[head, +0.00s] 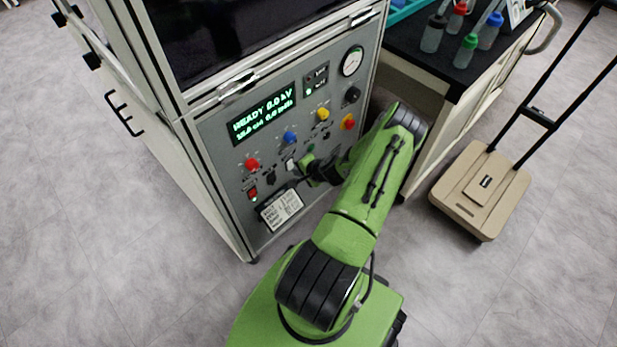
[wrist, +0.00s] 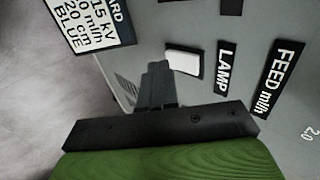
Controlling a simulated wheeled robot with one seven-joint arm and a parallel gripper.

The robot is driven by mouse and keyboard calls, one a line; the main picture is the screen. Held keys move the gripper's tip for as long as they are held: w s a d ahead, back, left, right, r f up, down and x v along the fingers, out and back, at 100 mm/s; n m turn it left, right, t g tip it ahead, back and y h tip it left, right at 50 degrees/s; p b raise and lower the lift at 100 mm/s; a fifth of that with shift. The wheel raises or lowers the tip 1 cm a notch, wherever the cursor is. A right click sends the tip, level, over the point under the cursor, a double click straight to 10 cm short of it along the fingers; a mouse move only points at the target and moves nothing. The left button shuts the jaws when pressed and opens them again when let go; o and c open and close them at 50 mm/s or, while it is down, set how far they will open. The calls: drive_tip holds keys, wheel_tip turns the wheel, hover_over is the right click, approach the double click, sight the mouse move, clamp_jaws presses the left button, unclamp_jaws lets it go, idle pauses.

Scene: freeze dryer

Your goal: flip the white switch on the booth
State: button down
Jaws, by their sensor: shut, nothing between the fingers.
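The white switch (wrist: 184,60) shows in the wrist view, set in the grey booth panel next to a black label reading LAMP (wrist: 228,68). It also shows in the head view (head: 290,164), low on the front panel of the booth (head: 215,125). My gripper (wrist: 158,70) is shut and empty. Its fingertips are at the panel, just left of the switch in the wrist view; whether they touch the switch or the panel I cannot tell. In the head view my gripper (head: 305,170) is close to the panel, right of the switch, partly hidden by my wrist.
Red (head: 252,163), blue (head: 290,137) and yellow (head: 323,114) knobs sit around the switch, with a small red rocker (head: 252,192) at lower left. A printed card (head: 280,208) is below. A bench (head: 440,75) with bottles and a hand cart (head: 483,190) stand right.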

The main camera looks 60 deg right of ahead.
drive_tip(key=shift+w+d, duration=0.15)
drive_tip(key=shift+w, duration=0.3)
drive_tip(key=shift+w+f, duration=0.1)
drive_tip(key=shift+w, duration=0.1)
drive_tip(key=shift+r+p, duration=0.5)
drive_tip(key=shift+r, duration=0.35)
